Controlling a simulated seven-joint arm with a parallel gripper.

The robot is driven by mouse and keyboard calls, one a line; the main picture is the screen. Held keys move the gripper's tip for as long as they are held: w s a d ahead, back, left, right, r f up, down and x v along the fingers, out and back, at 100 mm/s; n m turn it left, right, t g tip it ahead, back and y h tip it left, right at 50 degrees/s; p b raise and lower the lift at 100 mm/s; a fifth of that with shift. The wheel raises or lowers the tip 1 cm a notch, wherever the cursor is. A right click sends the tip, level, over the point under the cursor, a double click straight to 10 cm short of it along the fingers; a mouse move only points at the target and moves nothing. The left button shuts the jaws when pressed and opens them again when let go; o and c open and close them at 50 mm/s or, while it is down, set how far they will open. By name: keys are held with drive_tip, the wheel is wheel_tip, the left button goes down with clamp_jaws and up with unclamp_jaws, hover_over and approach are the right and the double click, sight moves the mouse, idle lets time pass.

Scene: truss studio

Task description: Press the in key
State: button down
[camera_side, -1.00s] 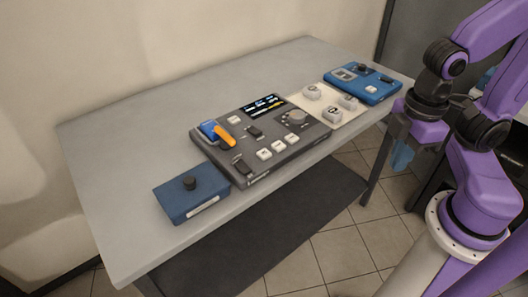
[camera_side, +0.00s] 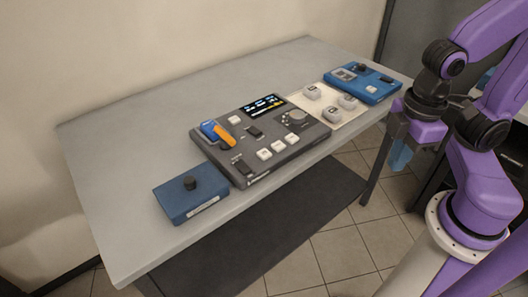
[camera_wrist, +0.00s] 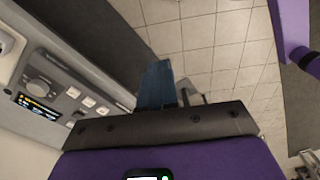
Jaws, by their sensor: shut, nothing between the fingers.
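The dark grey console (camera_side: 240,173) lies on the table, with a lit display, a round knob, an orange and blue piece and several white keys. A row of white keys (camera_side: 278,146) runs along its near right part, and one more white key (camera_side: 234,120) sits at the upper left. Their labels are too small to read, so I cannot tell which is the in key. My gripper (camera_side: 401,156) is shut and empty, with blue fingers pointing down, off the table's right edge and apart from the console. In the wrist view its fingers (camera_wrist: 157,84) are over the floor; the console's keys (camera_wrist: 88,101) show at left.
The grey table (camera_side: 130,150) is clear behind and left. A dark mat lies on the floor.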

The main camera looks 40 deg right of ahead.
drive_tip(key=w+a+f+m+t+y, duration=0.1)
drive_tip(key=w+a+m+t, duration=0.2)
drive_tip(key=w, duration=0.5)
drive_tip(key=w+a+f+m+t+y, duration=0.1)
drive_tip(key=w+a+m+y, duration=0.15)
drive_tip(key=w+m, duration=0.4)
drive_tip(key=m+t+y, duration=0.2)
drive_tip(key=m+t, duration=0.1)
drive_tip(key=m, duration=0.2)
hover_over(268, 153)
drive_tip(key=shift+f+h, duration=0.25)
drive_tip(key=shift+f, duration=0.35)
drive_tip(key=shift+f, duration=4.4)
drive_tip(key=shift+f, duration=0.15)
drive_tip(key=shift+f, duration=0.3)
